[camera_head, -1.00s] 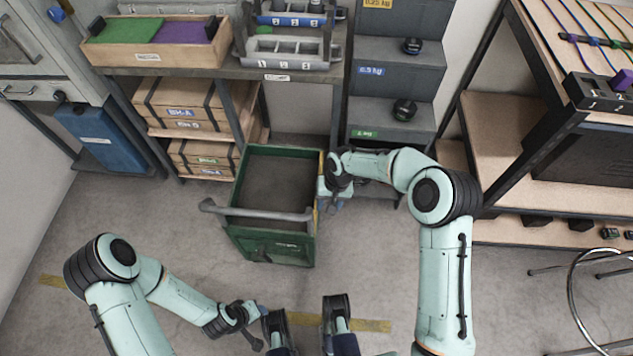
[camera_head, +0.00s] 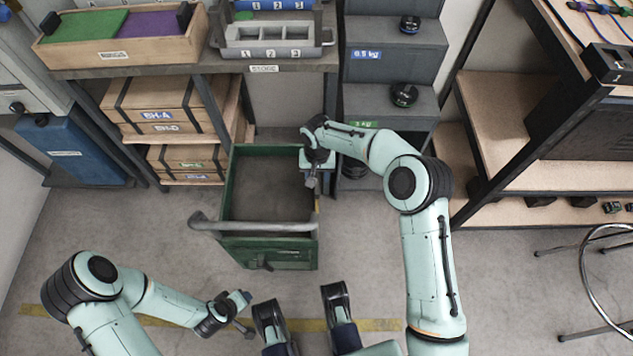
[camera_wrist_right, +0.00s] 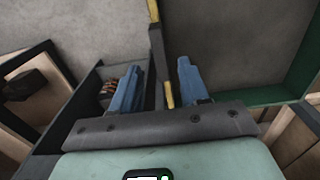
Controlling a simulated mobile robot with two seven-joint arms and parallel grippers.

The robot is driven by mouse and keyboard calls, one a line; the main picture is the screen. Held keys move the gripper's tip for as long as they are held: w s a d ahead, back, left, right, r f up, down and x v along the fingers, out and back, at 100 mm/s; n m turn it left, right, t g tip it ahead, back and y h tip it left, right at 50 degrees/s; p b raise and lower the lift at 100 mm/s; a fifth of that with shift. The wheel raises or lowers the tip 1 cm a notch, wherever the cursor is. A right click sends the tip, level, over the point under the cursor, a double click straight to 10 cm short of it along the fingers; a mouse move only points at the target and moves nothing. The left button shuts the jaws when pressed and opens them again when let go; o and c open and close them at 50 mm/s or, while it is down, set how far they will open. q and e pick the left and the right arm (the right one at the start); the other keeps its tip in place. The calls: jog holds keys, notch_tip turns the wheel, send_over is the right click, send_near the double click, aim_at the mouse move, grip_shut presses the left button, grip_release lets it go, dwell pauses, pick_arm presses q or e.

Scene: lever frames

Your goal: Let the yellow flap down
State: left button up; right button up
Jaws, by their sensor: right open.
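The green open-topped cart (camera_head: 268,252) stands on the floor in the middle of the head view. Its right-hand wall has a yellow edge, which I take for the yellow flap (camera_head: 317,204); it stands upright and is mostly hidden by my arm. In the right wrist view the yellow edge (camera_wrist_right: 154,12) runs down between my fingers. My right gripper (camera_head: 311,182) is open, pointing down at this edge, one blue finger on each side in the wrist view (camera_wrist_right: 158,85). I cannot tell whether either finger touches. My left gripper (camera_head: 246,312) is low at left, away from the cart.
A grey bar handle (camera_head: 255,226) crosses the cart's near side. Behind stand a workbench (camera_head: 290,68) with wooden crates below and grey steps (camera_head: 385,112) with dark weights. A shelf (camera_head: 500,150) and a stool (camera_head: 590,285) are at right.

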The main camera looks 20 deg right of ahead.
aim_at(317, 183)
jog(key=shift+f+b, duration=0.35)
jog(key=shift+f, duration=1.95)
grip_shut()
